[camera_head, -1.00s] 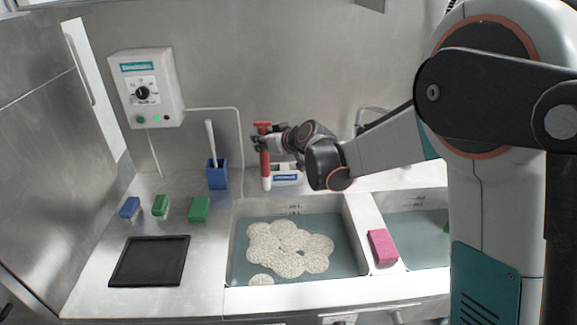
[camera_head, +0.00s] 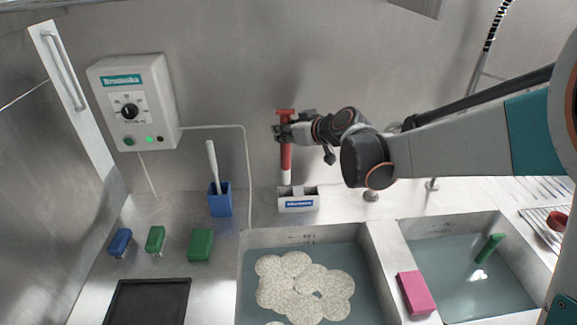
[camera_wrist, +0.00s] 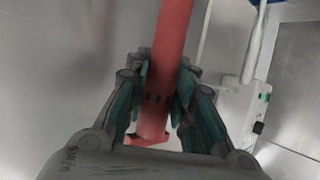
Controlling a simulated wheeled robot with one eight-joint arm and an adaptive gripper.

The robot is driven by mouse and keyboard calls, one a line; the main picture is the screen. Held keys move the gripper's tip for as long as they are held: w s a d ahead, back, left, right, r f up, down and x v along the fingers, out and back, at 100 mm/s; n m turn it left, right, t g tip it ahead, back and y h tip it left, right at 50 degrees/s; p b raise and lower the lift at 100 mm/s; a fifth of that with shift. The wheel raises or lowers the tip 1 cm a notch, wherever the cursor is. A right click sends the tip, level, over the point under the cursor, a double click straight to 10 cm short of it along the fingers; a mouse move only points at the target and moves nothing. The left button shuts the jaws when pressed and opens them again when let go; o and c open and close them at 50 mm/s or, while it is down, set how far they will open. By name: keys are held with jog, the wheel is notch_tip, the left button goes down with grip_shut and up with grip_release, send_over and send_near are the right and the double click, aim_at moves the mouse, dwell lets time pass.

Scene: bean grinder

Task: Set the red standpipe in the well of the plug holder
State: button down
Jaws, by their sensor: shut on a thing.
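The red standpipe (camera_head: 286,156) hangs about upright in my gripper (camera_head: 283,133), with a short crosspiece at its top and a pale lower end. My gripper is shut around its upper part. In the wrist view the red standpipe (camera_wrist: 169,45) runs between the green-padded fingers of my gripper (camera_wrist: 160,88). The plug holder (camera_head: 298,204) is a small white block with a blue label at the back ledge.
A blue cup (camera_head: 220,203) with a white-handled brush stands left of the holder. A sink basin with a pale clustered mass (camera_head: 305,290) lies in front. A pink block (camera_head: 415,292) sits on the divider; a green pipe (camera_head: 490,248) is in the right basin. A control box (camera_head: 132,103) hangs on the wall.

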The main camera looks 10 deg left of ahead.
aim_at(289, 163)
notch_tip(289, 163, down, 11)
jog(key=b, duration=0.3)
jog(key=shift+r, duration=0.2)
jog(key=shift+f, duration=0.2)
jog(key=c, duration=1.4)
grip_release()
jog(key=shift+o, duration=0.2)
jog(key=shift+r, duration=0.1)
